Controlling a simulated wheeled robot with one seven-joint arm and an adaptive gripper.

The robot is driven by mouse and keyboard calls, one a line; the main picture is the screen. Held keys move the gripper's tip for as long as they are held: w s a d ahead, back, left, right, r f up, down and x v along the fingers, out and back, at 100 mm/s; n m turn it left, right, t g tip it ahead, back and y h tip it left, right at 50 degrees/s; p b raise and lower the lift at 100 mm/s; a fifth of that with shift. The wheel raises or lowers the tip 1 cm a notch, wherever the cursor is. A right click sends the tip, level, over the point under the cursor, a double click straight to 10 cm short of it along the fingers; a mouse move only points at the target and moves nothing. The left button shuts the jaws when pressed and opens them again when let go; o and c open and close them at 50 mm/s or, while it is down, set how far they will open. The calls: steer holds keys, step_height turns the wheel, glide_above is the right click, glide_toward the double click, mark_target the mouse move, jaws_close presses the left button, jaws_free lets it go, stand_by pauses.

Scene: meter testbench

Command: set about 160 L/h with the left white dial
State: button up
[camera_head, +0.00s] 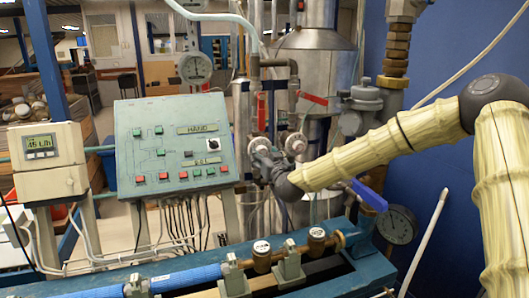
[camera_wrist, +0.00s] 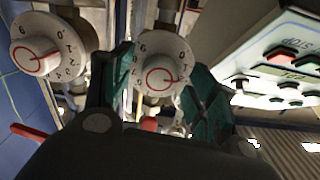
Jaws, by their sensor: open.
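The left white dial (camera_wrist: 184,62) sits between the spread fingers of my gripper (camera_wrist: 155,82) in the wrist view. It has black numbers around its rim and a red ring and mark on its face. I cannot tell whether the fingers touch it. In the head view my gripper (camera_head: 264,160) is at the pipes right of the green panel and covers much of this dial. The second white dial (camera_head: 297,143) is just to its right; it shows at the left in the wrist view (camera_wrist: 38,54). The grey meter (camera_head: 48,160) reads 45 L/h on its green display.
The sloped green control panel (camera_head: 172,147) with several buttons stands left of my gripper. Red-handled valves (camera_head: 312,98) and a blue handle (camera_head: 369,195) are close to my arm. A blue pipe (camera_head: 190,278) with brass meters runs along the front bench.

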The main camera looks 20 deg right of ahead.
steer(key=shift+w, duration=0.65)
steer(key=c, duration=1)
steer(key=shift+f+b, duration=0.15)
steer(key=shift+b, duration=0.25)
